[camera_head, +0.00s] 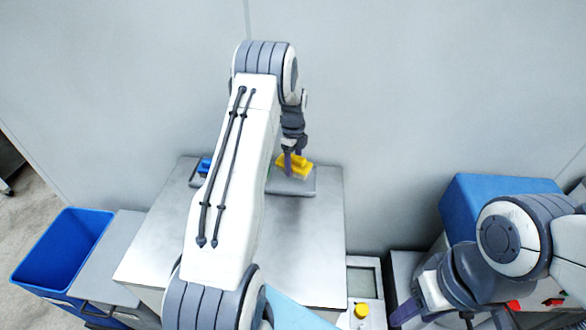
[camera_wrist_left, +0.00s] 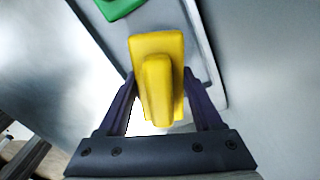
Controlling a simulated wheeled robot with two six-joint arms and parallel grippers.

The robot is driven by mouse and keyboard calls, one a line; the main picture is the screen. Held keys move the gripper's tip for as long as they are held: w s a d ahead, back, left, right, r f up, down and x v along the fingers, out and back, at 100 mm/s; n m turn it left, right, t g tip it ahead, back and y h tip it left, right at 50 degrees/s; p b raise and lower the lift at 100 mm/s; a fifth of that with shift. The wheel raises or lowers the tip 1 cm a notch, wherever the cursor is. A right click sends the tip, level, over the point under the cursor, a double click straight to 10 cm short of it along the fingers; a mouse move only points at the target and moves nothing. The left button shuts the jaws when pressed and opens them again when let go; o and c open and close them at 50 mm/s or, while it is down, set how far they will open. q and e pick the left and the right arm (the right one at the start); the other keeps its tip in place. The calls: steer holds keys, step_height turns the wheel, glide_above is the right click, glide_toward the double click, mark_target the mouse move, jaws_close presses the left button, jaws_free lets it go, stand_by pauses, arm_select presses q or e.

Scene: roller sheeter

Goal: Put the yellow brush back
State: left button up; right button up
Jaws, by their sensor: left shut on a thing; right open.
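The yellow brush (camera_head: 294,166) is at the right end of a grey tray (camera_head: 290,188) at the back of the metal table. My left gripper (camera_head: 289,160) reaches it from above. In the left wrist view the yellow brush (camera_wrist_left: 158,75) sits between the two purple fingers of my left gripper (camera_wrist_left: 160,100), which is shut on it. I cannot tell whether the brush touches the tray. My right gripper (camera_head: 480,322) is at the bottom right, partly cut off by the frame's edge, away from the brush.
A blue brush (camera_head: 205,166) is at the tray's left end, partly behind my left arm. A green brush (camera_wrist_left: 118,8) shows in the left wrist view. A blue bin (camera_head: 62,250) stands left of the metal table (camera_head: 315,250). A wall rises behind the tray.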

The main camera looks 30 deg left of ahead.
mark_target(293, 172)
arm_select(q)
step_height(293, 172, down, 3)
steer(key=shift+f+p, duration=0.1)
steer(key=shift+p, duration=0.8)
steer(key=shift+f, duration=0.45)
steer(key=shift+f, duration=0.1)
steer(key=o, duration=1.3)
